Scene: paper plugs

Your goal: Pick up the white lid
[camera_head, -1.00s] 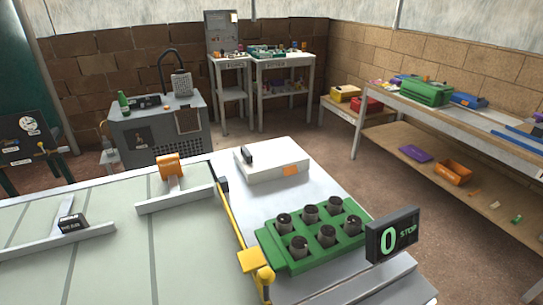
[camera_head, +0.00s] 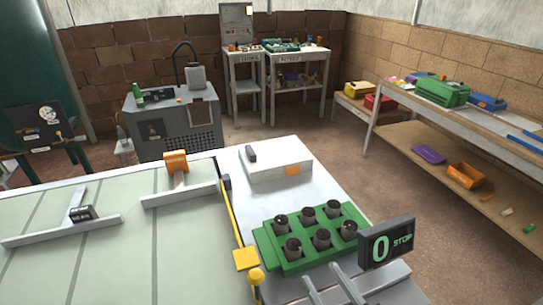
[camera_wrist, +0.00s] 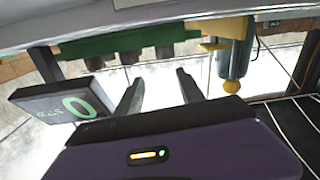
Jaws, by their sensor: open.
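The white lid (camera_head: 276,168) appears to be the flat white slab with a dark handle (camera_head: 251,153) on top and an orange tag (camera_head: 292,170) on its front. It lies on the light tabletop behind the green block. My gripper (camera_head: 321,272) shows at the bottom of the head view, open and empty, in front of the green block and well short of the lid. In the wrist view my two fingers (camera_wrist: 160,77) stand apart with nothing between them. I cannot make out the lid in the wrist view.
A green block (camera_head: 268,246) with several dark cylinders stands between my gripper and the lid. A display reading 0 STOP (camera_head: 387,243) stands at its right. A yellow bar with a knob (camera_head: 246,259) runs along the left. Bare tabletop (camera_head: 325,190) lies right of the lid.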

